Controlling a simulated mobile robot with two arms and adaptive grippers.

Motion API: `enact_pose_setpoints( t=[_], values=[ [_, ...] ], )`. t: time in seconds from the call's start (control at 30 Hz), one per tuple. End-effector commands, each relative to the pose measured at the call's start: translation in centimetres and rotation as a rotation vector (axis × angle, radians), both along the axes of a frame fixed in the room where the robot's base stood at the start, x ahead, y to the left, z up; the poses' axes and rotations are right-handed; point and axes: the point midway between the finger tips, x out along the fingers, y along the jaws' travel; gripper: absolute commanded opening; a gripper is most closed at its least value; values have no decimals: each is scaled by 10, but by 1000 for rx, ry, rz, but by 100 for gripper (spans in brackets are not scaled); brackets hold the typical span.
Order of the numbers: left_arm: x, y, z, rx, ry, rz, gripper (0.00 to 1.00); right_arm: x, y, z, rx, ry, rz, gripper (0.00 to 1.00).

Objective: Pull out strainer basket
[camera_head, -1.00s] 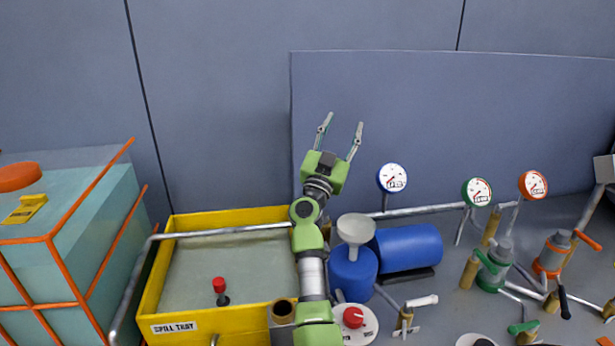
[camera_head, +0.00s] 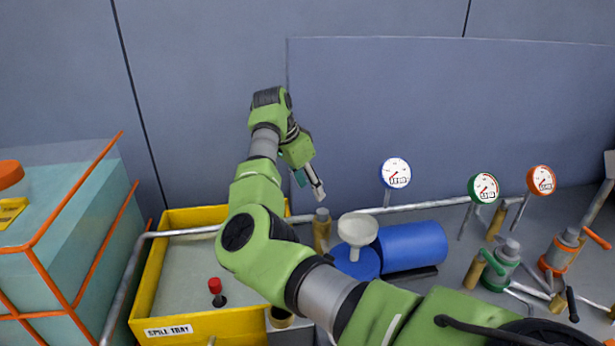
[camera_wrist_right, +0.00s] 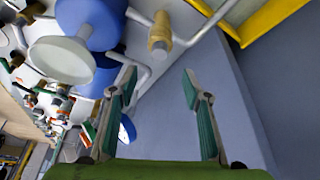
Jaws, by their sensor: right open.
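I cannot make out the strainer basket for certain. An open brass cylinder (camera_head: 283,318) on a grey block stands at the spill tray's right front corner, partly covered by my arm. A brass fitting with a grey top (camera_head: 321,230) stands upright left of the funnel; a brass fitting with a grey end also shows in the wrist view (camera_wrist_right: 160,36). My right gripper (camera_head: 311,184) is open and empty, tilted downward above the upright fitting and apart from it. In the wrist view its fingers (camera_wrist_right: 159,80) are spread with nothing between them. My left gripper is not in view.
The yellow spill tray (camera_head: 205,325) is at left, with a red-topped knob (camera_head: 215,286) over it and a pipe across it. A white funnel (camera_head: 357,229) and blue tank (camera_head: 412,247) stand right. Gauges and valves (camera_head: 502,268) fill the far right. My arm crosses the foreground.

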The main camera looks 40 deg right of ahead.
Motion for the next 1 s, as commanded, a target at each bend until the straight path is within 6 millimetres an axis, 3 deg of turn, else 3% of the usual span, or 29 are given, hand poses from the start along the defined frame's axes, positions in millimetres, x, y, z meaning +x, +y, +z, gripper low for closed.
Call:
enact_pose_setpoints(
  t=[0.5, 0.7, 1.0],
  values=[
    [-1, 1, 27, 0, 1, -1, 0, -3, -38, -87, -3, 3, -4, 44],
    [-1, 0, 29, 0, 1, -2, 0, -2, -45, -102, -5, 0, -4, 44],
    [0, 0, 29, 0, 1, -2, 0, -2, -45, -105, -4, -2, -5, 44]
  ],
)
